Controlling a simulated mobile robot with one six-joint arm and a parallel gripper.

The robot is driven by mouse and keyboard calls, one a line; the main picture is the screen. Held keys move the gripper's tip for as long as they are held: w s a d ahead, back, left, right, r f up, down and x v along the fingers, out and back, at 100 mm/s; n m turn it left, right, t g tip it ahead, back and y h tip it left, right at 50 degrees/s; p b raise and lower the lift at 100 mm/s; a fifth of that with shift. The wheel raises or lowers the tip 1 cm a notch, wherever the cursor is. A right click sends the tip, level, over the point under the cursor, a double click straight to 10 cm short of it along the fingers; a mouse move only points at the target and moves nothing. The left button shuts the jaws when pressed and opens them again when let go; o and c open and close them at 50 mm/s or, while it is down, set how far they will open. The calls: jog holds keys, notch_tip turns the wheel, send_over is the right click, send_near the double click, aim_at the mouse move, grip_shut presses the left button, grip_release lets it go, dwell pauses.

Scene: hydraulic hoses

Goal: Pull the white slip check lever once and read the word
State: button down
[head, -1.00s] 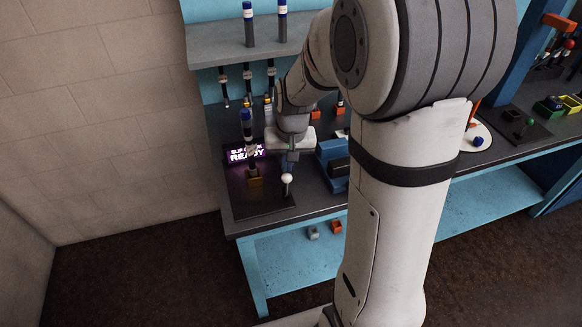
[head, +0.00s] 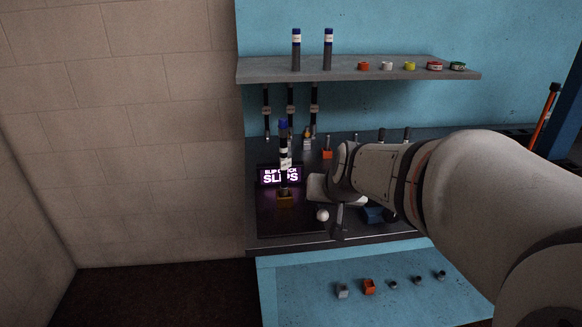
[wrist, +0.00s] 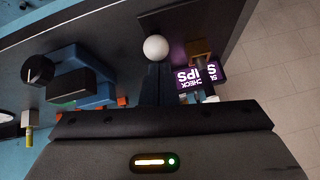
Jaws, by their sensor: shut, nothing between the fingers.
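The white slip check lever shows as a white ball knob (head: 322,214) on the dark bench plate, and its knob also shows in the wrist view (wrist: 155,47). My gripper (head: 339,232) is shut and empty, just right of the knob. In the wrist view its dark fingers (wrist: 155,85) are close to the knob; I cannot tell whether they touch. The lit purple sign (head: 271,177) behind reads "SLIP CHECK" above "SLIPS", partly covered by the upright hose (head: 284,158). The blue-capped hose stands in a brass-coloured block (head: 285,198).
A grey shelf (head: 350,72) above holds two hoses and several coloured rings. Several hoses hang below it. A blue block with a dark top (head: 374,214) sits right of my gripper. Small fittings lie on the light-blue lower shelf (head: 310,300).

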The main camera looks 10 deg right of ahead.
jog(key=shift+s+d+f, duration=0.1)
jog(key=shift+s+f, duration=0.25)
jog(key=shift+f, duration=0.05)
dwell(0.4)
jog(key=s+d+r+p, duration=0.1)
jog(key=s+r, duration=0.3)
jog(key=r, duration=0.7)
jog(key=shift+s+r+p, duration=0.15)
jog(key=shift+p, duration=0.3)
jog(key=s+a+f+n+g+p, duration=0.1)
jog(key=s+a+f+g+p, duration=0.1)
jog(key=s, duration=0.4)
jog(key=s+a+f+n+g+p, duration=0.1)
jog(key=s+a+f+g+p, duration=0.2)
jog(key=s+f+p, duration=0.1)
notch_tip(320, 180, down, 2)
jog(key=shift+s+f+n, duration=0.2)
jog(key=shift+s+n, duration=0.2)
jog(key=shift+s, duration=0.5)
